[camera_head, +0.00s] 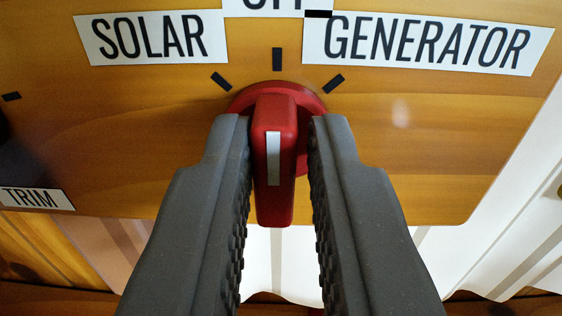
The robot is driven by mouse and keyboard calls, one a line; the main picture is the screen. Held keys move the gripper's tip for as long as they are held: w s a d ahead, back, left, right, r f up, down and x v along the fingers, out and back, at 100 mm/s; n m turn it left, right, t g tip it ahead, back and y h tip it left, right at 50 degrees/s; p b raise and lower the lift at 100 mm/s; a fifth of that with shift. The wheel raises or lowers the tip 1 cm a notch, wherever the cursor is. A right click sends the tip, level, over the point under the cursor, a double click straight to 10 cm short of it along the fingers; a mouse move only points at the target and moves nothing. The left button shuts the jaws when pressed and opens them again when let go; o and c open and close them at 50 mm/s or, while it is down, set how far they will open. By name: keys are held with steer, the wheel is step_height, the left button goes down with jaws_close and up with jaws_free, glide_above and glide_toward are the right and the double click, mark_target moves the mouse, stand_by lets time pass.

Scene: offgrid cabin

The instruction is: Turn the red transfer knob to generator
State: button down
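The red transfer knob (273,160) sits on a wooden panel, with a round red base and a raised handle bearing a white stripe. The stripe runs upright in the picture, in line with the middle black tick (278,59), below a partly cut-off label. The SOLAR label (150,37) is at upper left, with a tick below it. The GENERATOR label (428,42) is at upper right, with its tick (333,84) below left. My gripper (280,125) is open, its dark ribbed fingers on either side of the handle. A gap shows at right; left contact is unclear.
The wooden panel (420,150) ends at a lower edge, with pale corrugated material (520,210) behind it. A TRIM label (35,198) and part of a dark round thing (4,130) are at left.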

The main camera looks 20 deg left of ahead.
steer(key=shift+d+r+m+h+p, duration=0.1)
steer(key=shift+r+m+h+p, duration=0.15)
steer(key=shift+m+p, duration=0.3)
steer(key=shift+p, duration=0.4)
steer(key=m+p, duration=0.2)
steer(key=p, duration=0.1)
steer(key=shift+r+p, duration=0.1)
steer(key=shift+p, duration=0.2)
steer(key=m+p, duration=0.4)
steer(key=p, duration=0.1)
steer(key=m+p, duration=0.2)
steer(key=shift+w+d+f+p, duration=0.2)
steer(key=shift+d+f+p, duration=0.1)
steer(key=shift+d+p, duration=0.05)
steer(key=shift+f+m, duration=0.1)
steer(key=shift+m, duration=0.25)
steer(key=c, duration=1.5)
jaws_free()
steer(key=shift+f, duration=0.1)
steer(key=shift+o, duration=0.2)
